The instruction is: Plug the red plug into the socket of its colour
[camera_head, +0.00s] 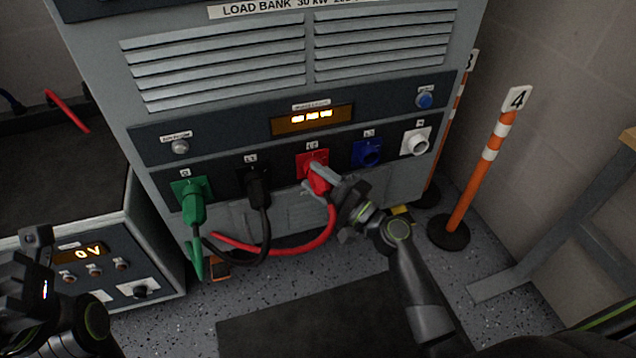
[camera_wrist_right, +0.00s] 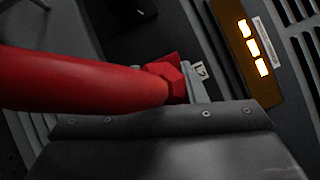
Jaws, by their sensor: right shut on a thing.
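The red plug (camera_head: 319,182) is at the red socket (camera_head: 308,157) on the load bank's front panel, its nose against or in the socket. I cannot tell how deep it sits. My right gripper (camera_head: 325,177) is shut on the red plug. In the right wrist view the plug (camera_wrist_right: 165,82) and its thick red cable fill the left and middle, above the gripper body, and hide the socket's opening. The red cable (camera_head: 325,235) hangs from the plug and loops left near the floor. My left gripper (camera_head: 30,250) is at the lower left edge, away from the sockets; its fingertips are unclear.
A green plug (camera_head: 193,205) and a black plug (camera_head: 259,187) sit in sockets to the left. The blue socket (camera_head: 367,152) and white socket (camera_head: 416,142) to the right are empty. An orange post (camera_head: 480,170) stands right of the load bank. A grey unit (camera_head: 100,265) stands at left.

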